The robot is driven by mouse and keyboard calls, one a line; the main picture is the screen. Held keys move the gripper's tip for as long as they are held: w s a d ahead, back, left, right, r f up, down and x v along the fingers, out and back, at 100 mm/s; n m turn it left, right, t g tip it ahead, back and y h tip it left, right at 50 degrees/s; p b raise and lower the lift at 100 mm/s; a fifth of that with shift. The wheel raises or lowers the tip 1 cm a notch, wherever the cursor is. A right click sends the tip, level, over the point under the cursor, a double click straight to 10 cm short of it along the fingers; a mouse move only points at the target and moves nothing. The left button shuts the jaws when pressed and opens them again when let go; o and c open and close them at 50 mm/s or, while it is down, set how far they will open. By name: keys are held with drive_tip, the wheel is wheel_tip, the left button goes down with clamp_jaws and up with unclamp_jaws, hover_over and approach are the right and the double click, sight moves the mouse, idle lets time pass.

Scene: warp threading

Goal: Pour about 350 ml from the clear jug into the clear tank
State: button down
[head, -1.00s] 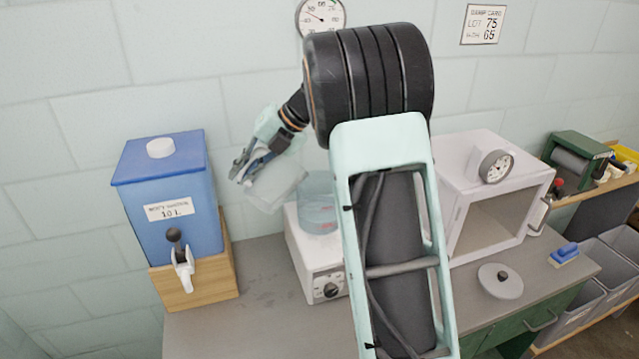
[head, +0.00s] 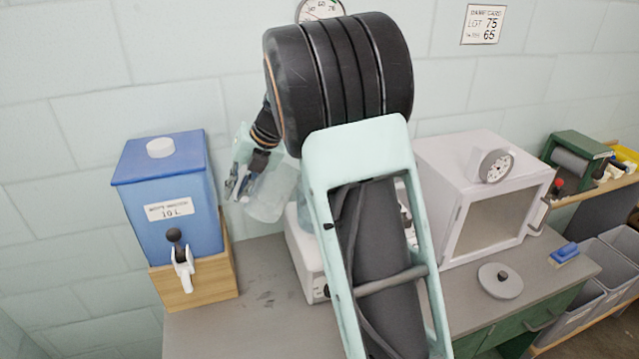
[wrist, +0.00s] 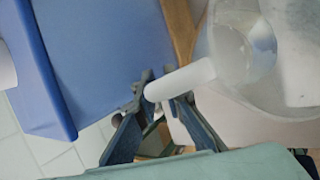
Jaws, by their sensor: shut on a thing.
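My gripper (head: 236,185) is shut on the handle of the clear jug (head: 270,193), holding it in the air left of the white appliance. In the wrist view, the fingers (wrist: 165,98) close around the jug's pale handle (wrist: 180,80). The jug body (wrist: 222,50) is at the upper right, with what looks like liquid inside. The jug looks somewhat tilted in the head view; I cannot tell how far. The clear tank (head: 302,214) is mostly hidden behind my arm, with only a bluish strip showing above the appliance. I see no stream of liquid.
A blue water dispenser (head: 165,185) on a wooden stand is at the left, close to my gripper in the wrist view. The white appliance (head: 308,258) sits under the tank. A white cabinet (head: 485,185) and a grey lid (head: 500,281) are at the right. The grey bench front is clear.

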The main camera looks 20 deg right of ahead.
drive_tip(key=shift+h, duration=0.6)
drive_tip(key=r, duration=0.2)
drive_tip(key=a+r, duration=0.1)
drive_tip(key=r, duration=0.2)
drive_tip(key=shift+r, duration=0.15)
wheel_tip(320, 180, up, 8)
drive_tip(key=a+n+t+h, duration=0.1)
drive_tip(key=h, duration=0.3)
drive_tip(key=shift+s+a+h, duration=0.3)
drive_tip(key=shift+s+a, duration=0.05)
drive_tip(key=shift+a, duration=0.05)
drive_tip(key=shift+r, duration=0.1)
idle(0.6)
